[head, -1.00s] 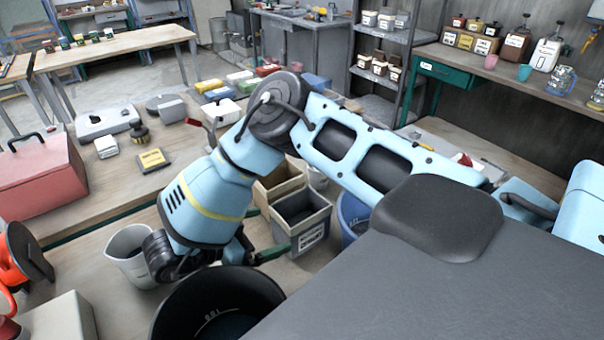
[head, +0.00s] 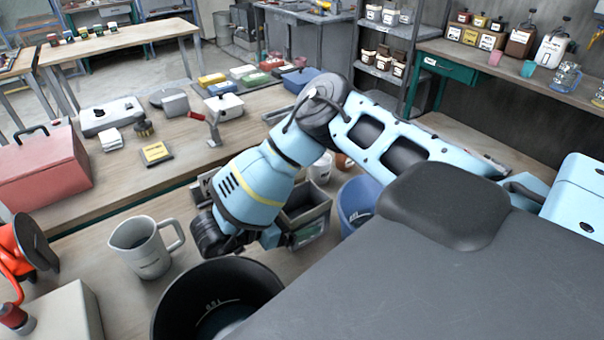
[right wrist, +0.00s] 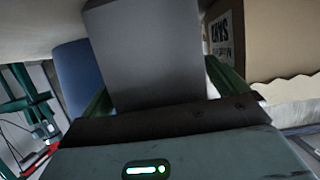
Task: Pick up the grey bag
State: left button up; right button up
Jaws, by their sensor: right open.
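The grey bag (head: 312,222) is open-topped, with a label on its front. It stands on the near bench, partly hidden behind my right wrist in the head view. In the right wrist view the grey bag (right wrist: 150,55) rises between the two green fingers of my right gripper (right wrist: 165,88). The fingers lie on either side of it and are open. I cannot tell whether either finger touches it. In the head view my right wrist hides most of the gripper. My left gripper is not in view.
A labelled brown bag (right wrist: 285,40) stands close on the right in the wrist view. A blue bucket (head: 357,203) is beside the grey bag. A grey jug (head: 142,249) and a large black bucket (head: 180,312) stand nearby. A red toolbox (head: 40,172) is at left.

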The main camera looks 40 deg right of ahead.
jog(key=c, duration=1.5)
jog(key=shift+r, duration=0.2)
jog(key=shift+r, duration=4.8)
